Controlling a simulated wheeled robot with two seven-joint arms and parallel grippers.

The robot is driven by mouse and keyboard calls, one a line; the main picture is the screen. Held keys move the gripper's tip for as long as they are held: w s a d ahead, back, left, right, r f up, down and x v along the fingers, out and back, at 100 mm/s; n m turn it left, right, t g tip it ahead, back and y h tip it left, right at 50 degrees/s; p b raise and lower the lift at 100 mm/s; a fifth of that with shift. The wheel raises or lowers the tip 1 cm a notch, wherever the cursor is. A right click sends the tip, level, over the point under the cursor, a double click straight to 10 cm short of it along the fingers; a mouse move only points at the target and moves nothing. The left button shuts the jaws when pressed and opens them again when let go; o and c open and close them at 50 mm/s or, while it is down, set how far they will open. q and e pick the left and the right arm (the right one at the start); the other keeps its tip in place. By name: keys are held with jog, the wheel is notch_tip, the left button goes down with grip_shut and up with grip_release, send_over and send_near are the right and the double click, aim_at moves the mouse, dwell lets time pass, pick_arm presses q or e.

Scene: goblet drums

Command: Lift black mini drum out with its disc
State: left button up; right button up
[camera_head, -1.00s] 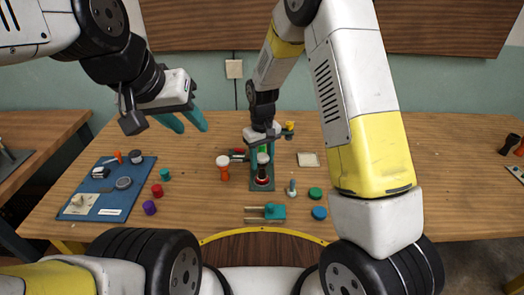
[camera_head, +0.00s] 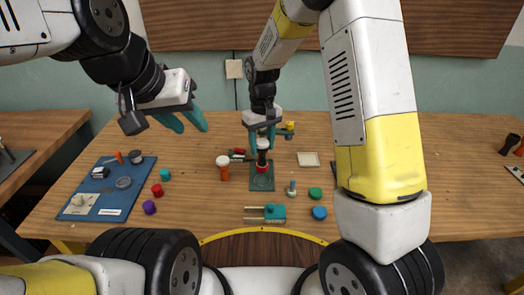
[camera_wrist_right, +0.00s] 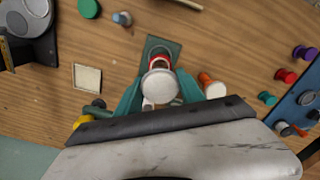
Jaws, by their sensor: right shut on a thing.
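The black mini drum (camera_head: 262,155) has a pale round head, which faces the camera in the right wrist view (camera_wrist_right: 160,86). My right gripper (camera_head: 263,140) is shut on it, with teal fingers on both sides. The red disc (camera_head: 262,169) is at the drum's lower end, and a red rim shows past the head in the wrist view (camera_wrist_right: 158,60). Both appear raised above the dark green base plate (camera_head: 262,184), where a round mark shows. My left gripper (camera_head: 188,122) is open and empty, above the table at the left.
An orange drum with a white head (camera_head: 224,170) stands just left of the plate. A teal tool (camera_head: 272,213) lies in front. Green (camera_head: 315,193) and blue (camera_head: 319,212) discs lie at right. A blue mat (camera_head: 110,205) with small parts is at left. A pale square (camera_head: 308,159) lies behind right.

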jog(key=shift+r, duration=1.85)
